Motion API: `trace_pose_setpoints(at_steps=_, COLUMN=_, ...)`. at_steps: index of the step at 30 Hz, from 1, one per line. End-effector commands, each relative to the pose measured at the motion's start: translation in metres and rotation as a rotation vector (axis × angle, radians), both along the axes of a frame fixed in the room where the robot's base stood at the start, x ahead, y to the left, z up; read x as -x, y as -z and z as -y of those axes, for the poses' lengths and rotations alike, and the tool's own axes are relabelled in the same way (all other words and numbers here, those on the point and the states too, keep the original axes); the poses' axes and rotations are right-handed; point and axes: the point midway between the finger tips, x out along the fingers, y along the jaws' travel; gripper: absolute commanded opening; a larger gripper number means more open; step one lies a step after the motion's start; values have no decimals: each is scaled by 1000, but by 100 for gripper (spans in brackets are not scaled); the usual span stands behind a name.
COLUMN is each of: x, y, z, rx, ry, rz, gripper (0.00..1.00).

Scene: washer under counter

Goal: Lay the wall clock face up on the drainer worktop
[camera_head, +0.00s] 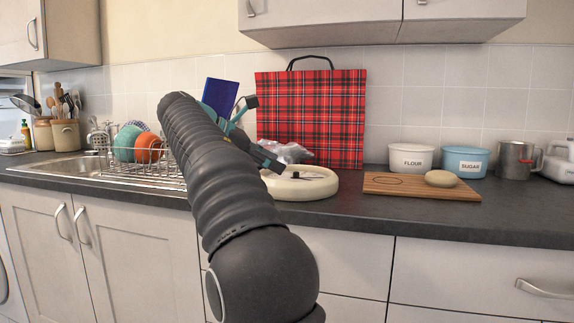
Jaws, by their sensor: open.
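The wall clock (306,187) is a round, cream-rimmed disc with dark marks on its pale face. It lies flat and face up on the dark worktop (345,213), in front of the red tartan bag and right of the dish drainer. My gripper (276,166) is open at the clock's left back edge, pointing down to the right. My arm hides part of the gripper and the worktop to the left of the clock. I cannot tell whether the fingers touch the clock's rim.
The wire dish drainer (165,176) holds bowls and plates beside the sink (75,167). A tartan bag (325,115) and a crumpled clear bag (287,151) stand behind the clock. A wooden board (410,187), flour tub (410,160) and sugar tub (465,163) are to the right.

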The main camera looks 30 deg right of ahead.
Motion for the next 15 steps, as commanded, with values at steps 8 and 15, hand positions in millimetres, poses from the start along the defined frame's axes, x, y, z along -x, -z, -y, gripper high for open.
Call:
trace_pose_setpoints(at_steps=8, x=-2, y=-12, z=-20, rx=1, ry=1, rz=-1, gripper=49)
trace_pose_setpoints(at_steps=15, x=-2, y=-12, z=-21, rx=0, ry=1, rz=0, gripper=49)
